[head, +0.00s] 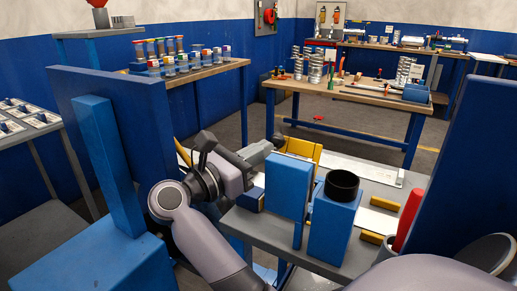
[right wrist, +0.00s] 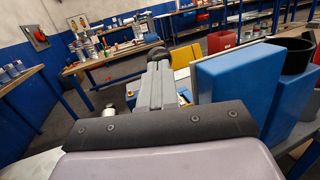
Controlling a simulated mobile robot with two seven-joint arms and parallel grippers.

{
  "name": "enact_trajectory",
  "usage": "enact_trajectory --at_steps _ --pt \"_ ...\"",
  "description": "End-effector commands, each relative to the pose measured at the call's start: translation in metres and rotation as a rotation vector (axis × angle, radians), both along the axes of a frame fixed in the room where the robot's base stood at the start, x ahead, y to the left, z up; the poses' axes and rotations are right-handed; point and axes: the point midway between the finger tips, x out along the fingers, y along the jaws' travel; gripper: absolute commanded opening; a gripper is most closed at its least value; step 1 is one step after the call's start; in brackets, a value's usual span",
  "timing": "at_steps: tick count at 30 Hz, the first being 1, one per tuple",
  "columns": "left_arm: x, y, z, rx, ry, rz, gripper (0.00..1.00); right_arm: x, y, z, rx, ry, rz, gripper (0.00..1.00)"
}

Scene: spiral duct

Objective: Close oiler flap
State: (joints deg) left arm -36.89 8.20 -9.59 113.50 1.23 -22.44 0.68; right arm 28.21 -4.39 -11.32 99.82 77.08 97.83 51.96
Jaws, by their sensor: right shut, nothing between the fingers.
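My right gripper (head: 268,149) is shut and empty, held over the grey machine table just left of an upright blue panel (head: 288,187). In the right wrist view its fingers (right wrist: 156,62) point away from the camera, with the blue panel (right wrist: 236,88) close on their right. No contact can be made out. Beside the panel stands a blue box (head: 333,226) with an open black cup (head: 341,185) on top. A yellow plate (head: 301,149) stands behind the panel. I cannot tell which part is the oiler flap or how it stands. My left gripper is not in view.
A tall blue panel (head: 120,140) stands left of my right arm, and another (head: 462,150) stands on the right. A red cylinder (head: 408,218) stands at the machine table's right. Workbenches with metal coils (head: 315,69) and small jars (head: 182,62) are behind, across open floor.

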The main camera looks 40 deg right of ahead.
Motion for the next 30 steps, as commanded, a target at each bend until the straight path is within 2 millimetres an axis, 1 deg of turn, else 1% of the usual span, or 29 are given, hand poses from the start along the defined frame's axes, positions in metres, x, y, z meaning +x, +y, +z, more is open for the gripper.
enact_trajectory --at_steps 10,13,18,20,24,30 --pt "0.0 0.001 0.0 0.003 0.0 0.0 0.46 0.0 0.0 0.0 0.0 0.0 0.001 0.0" --pt "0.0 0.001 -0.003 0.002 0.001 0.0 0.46 0.001 -0.002 -0.001 0.0 -0.001 0.0 0.0" --pt "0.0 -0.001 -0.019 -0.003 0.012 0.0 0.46 0.004 -0.016 -0.003 0.002 -0.004 -0.001 0.0" --pt "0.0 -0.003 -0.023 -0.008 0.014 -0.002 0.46 0.006 -0.022 -0.002 0.002 -0.004 -0.001 0.0" --pt "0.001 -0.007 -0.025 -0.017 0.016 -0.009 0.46 0.01 -0.033 0.001 0.001 -0.003 0.0 0.0" --pt "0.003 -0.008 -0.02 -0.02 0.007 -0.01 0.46 0.011 -0.037 0.004 -0.001 0.0 0.001 0.0"
